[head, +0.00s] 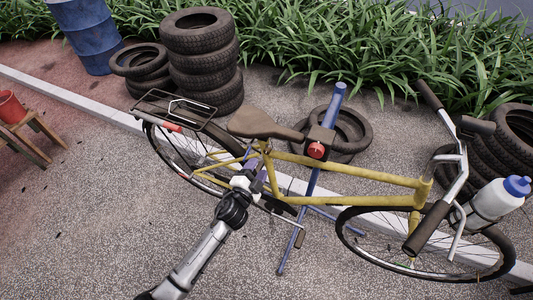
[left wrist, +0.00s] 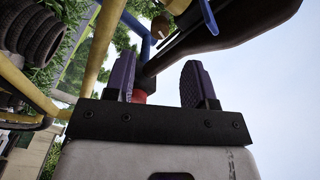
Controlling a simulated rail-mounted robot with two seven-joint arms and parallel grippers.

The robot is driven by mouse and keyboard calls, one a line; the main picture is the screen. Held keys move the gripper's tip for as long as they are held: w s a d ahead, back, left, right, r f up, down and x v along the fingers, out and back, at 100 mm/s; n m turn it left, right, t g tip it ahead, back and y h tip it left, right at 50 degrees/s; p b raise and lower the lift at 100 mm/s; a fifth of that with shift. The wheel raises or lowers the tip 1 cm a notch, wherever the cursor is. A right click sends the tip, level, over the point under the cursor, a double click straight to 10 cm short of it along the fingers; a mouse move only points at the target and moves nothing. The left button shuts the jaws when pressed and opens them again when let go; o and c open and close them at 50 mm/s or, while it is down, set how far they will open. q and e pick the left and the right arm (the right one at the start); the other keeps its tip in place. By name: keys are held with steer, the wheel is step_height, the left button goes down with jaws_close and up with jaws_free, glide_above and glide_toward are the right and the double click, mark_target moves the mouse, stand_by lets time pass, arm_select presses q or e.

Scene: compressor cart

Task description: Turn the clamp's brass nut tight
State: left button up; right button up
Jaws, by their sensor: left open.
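A yellow bicycle (head: 355,173) hangs in a blue repair stand (head: 312,185). The stand's dark clamp head (head: 321,134) grips it near the saddle (head: 250,122) and bears a round red knob (head: 316,150). My left gripper (head: 262,178) is open and empty beside the yellow frame, below the saddle. In the left wrist view its two purple fingers (left wrist: 160,83) point up toward the saddle's underside. A red collar (left wrist: 139,96) on a dark post shows between the fingers, close to the left one; contact cannot be told.
The rear wheel (head: 175,150) and rack are left of my left gripper, the front wheel (head: 350,235) to its right. Stacked tires (head: 203,60), a blue barrel (head: 88,35) and plants stand behind. A white bottle (head: 490,203) is by the handlebar. The front ground is open.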

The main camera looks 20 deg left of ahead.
mark_target(267, 153)
arm_select(q)
steer(key=w, duration=0.5)
steer(key=w+b, duration=0.1)
steer(key=w, duration=0.1)
steer(key=shift+w+d, duration=0.3)
steer(key=shift+c, duration=0.4)
steer(key=c, duration=0.8)
steer(key=shift+c, duration=0.2)
